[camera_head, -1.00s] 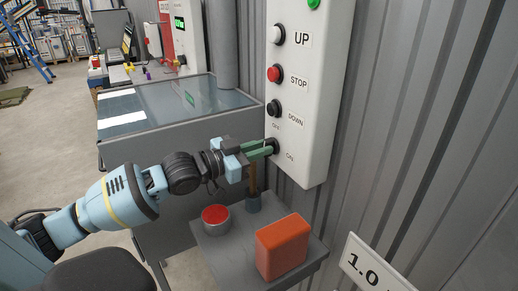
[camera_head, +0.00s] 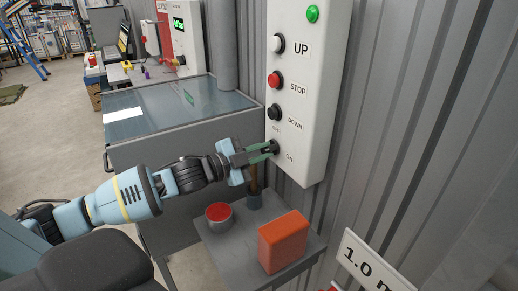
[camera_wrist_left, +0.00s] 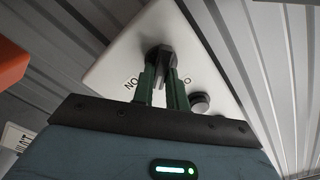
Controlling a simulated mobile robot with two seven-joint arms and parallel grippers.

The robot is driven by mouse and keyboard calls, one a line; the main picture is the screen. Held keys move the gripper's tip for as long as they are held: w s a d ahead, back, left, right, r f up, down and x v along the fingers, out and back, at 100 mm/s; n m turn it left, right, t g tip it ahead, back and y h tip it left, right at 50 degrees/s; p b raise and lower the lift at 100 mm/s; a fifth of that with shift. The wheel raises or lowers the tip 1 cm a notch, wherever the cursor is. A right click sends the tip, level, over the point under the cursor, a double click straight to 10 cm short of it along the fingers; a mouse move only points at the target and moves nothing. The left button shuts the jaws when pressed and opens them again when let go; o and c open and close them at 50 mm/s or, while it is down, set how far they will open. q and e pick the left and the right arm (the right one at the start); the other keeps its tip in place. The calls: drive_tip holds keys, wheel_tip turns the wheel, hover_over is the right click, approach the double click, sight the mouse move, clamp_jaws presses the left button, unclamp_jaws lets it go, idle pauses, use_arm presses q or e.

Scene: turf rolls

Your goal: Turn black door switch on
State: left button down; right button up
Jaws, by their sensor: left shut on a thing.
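The white control panel (camera_head: 306,95) hangs on the corrugated wall. The black door switch (camera_head: 273,147) sits at its lower end, beside the ON label (camera_head: 290,157). My left gripper (camera_head: 270,148) is at the switch with its green fingers shut on it. In the left wrist view the fingers (camera_wrist_left: 160,75) lie on either side of the black switch knob (camera_wrist_left: 159,54), and the ON label shows upside down to the left. The knob's exact angle is partly hidden by the fingers. My right gripper is not in view.
Above the switch are the black DOWN button (camera_head: 274,112), red STOP button (camera_head: 275,79), white UP button (camera_head: 278,44) and a green light (camera_head: 313,13). Below stands a small grey table (camera_head: 235,247) with an orange block (camera_head: 283,242) and a red-topped can (camera_head: 219,215).

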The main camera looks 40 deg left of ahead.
use_arm(q)
drive_tip(key=m, duration=0.3)
drive_tip(key=shift+m+p, duration=0.3)
drive_tip(key=shift+p, duration=0.1)
drive_tip(key=shift+f+m, duration=0.15)
drive_tip(key=shift+m, duration=1.65)
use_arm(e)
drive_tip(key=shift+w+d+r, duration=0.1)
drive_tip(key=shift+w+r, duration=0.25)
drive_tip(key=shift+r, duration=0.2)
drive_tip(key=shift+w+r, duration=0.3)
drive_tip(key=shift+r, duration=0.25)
use_arm(q)
drive_tip(key=shift+p, duration=0.3)
drive_tip(key=c, duration=1.4)
unclamp_jaws()
drive_tip(key=shift+s, duration=0.1)
